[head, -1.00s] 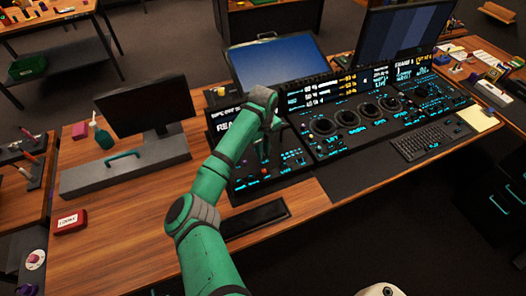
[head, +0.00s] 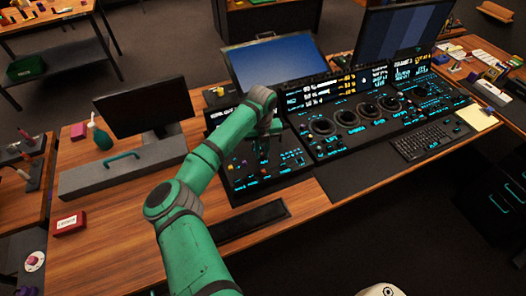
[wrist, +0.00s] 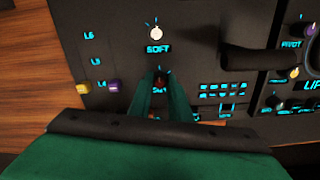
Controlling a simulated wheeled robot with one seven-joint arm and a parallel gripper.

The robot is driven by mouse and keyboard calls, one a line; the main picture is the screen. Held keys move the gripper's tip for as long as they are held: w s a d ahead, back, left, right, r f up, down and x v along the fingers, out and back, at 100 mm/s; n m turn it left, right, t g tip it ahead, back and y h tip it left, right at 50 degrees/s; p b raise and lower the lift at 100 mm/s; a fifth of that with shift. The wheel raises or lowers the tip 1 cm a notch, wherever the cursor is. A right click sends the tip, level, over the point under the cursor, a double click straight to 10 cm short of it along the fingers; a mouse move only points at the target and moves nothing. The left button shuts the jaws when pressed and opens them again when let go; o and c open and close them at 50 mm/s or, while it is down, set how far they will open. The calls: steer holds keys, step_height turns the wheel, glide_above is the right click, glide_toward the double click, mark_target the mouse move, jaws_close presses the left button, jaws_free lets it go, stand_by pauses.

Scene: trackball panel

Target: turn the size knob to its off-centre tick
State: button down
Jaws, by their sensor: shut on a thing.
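A small dark knob (wrist: 160,77) sits on the black panel, with cyan tick marks around its top. It is between the fingertips of my gripper (wrist: 160,84) in the wrist view. The two green fingers are shut on it. A cyan label just below it is partly covered by the fingers, and I cannot read it for sure. The knob's pointer is too dark to make out. In the head view my gripper (head: 263,155) reaches down to the left part of the panel, and the knob is not distinguishable there.
A pale knob (wrist: 155,33) labelled SOFT stands above the held knob. A yellow button (wrist: 83,88) and a purple button (wrist: 114,86) lie to the left. A raised black bar (wrist: 252,60) is at the right. Four-ring dials aside, a keyboard (head: 420,142) lies further right.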

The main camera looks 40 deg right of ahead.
steer(key=shift+w+a+r+m, duration=0.2)
steer(key=shift+w+m, duration=0.15)
steer(key=shift+m, duration=1.05)
steer(key=m, duration=0.6)
steer(key=shift+s+d, duration=0.15)
steer(key=shift+s, duration=0.15)
steer(key=shift+f+m, duration=0.1)
steer(key=shift+m, duration=1.7)
steer(key=c, duration=1.6)
jaws_free()
steer(key=shift+c, duration=0.2)
